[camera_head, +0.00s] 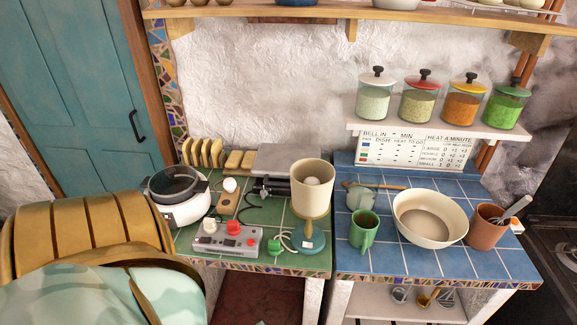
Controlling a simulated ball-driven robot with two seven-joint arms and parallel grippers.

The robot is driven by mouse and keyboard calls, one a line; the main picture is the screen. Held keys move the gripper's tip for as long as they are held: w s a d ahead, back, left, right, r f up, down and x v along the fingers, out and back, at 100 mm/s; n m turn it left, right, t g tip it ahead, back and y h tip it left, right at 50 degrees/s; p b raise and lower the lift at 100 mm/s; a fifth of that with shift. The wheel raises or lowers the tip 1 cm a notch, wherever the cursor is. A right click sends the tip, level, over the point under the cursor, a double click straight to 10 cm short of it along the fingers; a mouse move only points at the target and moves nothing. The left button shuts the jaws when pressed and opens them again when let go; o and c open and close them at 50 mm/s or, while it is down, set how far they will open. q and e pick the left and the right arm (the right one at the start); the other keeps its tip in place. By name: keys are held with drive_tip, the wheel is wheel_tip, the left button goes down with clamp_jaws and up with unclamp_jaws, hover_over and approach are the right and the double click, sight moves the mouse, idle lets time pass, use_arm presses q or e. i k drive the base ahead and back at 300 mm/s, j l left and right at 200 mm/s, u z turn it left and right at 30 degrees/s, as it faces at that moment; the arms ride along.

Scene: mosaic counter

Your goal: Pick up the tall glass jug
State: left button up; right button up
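I cannot make out a tall glass jug in the head view. The nearest glass vessels are lidded jars on the wall shelf: one with a white lid (374,98), one with a red lid (418,100), one with a yellow lid (466,102) and one with a green lid (506,106). A green mug (363,232) stands on the blue-tiled counter (400,262). Neither of my grippers is in view.
The green-tiled counter (262,266) holds a white appliance (184,212), a control box (227,243) and a beige cup on a stand (311,200). A gold slatted chair-like piece (85,228) fills the lower left.

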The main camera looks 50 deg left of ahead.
sight(364, 177)
drive_tip(key=j+u, duration=0.1)
drive_tip(key=u, duration=0.6)
drive_tip(key=i+j+u, duration=0.1)
drive_tip(key=u, duration=0.2)
